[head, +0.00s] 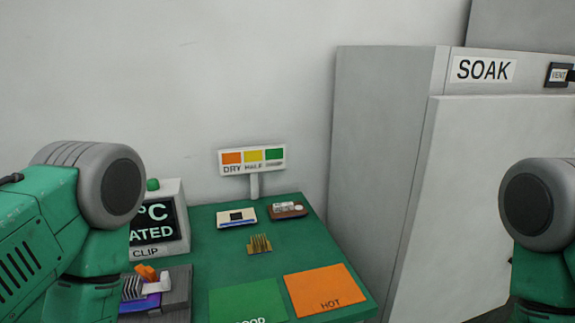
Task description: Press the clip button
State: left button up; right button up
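A light grey box labelled CLIP (158,252) stands at the left of the green table, with a dark display showing white letters, partly hidden by my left arm. A small green button (152,184) sits on top of the box. In front of it is a grey fixture (177,292) with an orange piece (147,273), a finned metal part (132,288) and a purple part. My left arm's green and grey links cover the left side, and a link of my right arm shows at the right edge. Neither gripper is visible.
The green table (205,225) also holds a DRY/HALF sign (252,160), a white device (237,217), a brown board (288,210), a brass finned part (259,244), and green and orange HOT pads (327,288). A tall grey SOAK cabinet (385,150) stands at right.

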aim_at(153, 184)
jog(key=u, duration=1.1)
jog(key=i+l+u, duration=0.1)
jog(key=i+j+z, duration=0.1)
jog(key=j+z, duration=0.15)
jog(key=j, duration=0.25)
jog(key=j+z, duration=0.25)
jog(key=j, duration=0.2)
